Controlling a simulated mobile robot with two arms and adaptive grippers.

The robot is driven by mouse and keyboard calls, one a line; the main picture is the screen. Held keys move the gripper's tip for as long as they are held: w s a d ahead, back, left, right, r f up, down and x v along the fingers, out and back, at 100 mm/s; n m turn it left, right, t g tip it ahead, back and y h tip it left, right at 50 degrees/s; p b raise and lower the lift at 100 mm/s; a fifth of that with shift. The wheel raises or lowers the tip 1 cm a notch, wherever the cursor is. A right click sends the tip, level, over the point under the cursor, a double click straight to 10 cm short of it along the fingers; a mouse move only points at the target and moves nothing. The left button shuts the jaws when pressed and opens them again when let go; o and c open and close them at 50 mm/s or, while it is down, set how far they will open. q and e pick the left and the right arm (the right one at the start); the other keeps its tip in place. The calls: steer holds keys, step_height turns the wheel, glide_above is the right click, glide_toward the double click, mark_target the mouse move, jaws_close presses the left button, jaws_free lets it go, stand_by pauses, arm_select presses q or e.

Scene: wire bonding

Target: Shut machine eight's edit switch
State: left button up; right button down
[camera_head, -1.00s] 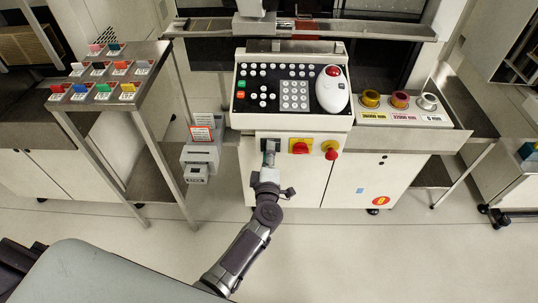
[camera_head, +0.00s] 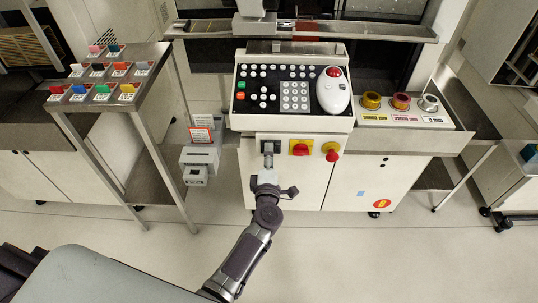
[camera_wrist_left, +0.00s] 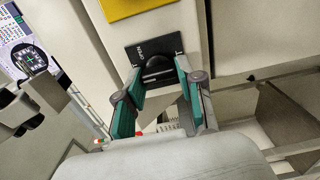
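The switch (camera_head: 271,146) is a small black plate on the machine's white front panel, left of the yellow plates. In the left wrist view it is a black plate with small white lettering and a dark rounded knob (camera_wrist_left: 156,66). My left gripper (camera_head: 268,158) is just below and in front of it. In the wrist view the gripper (camera_wrist_left: 158,75) has its teal-padded fingers apart, with nothing held between them. The fingertips are near the plate's lower edge; I cannot tell if they touch it.
A red knob (camera_head: 300,149) on a yellow plate and another red knob (camera_head: 332,154) sit right of the switch. The keypad console (camera_head: 290,119) overhangs above. A metal rack (camera_head: 128,110) with coloured tags and a grey box (camera_head: 200,155) stand left. The floor in front is clear.

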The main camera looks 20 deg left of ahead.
arm_select(q)
steer(key=o, duration=0.5)
steer(key=shift+c, duration=0.2)
steer(key=v, duration=1.2)
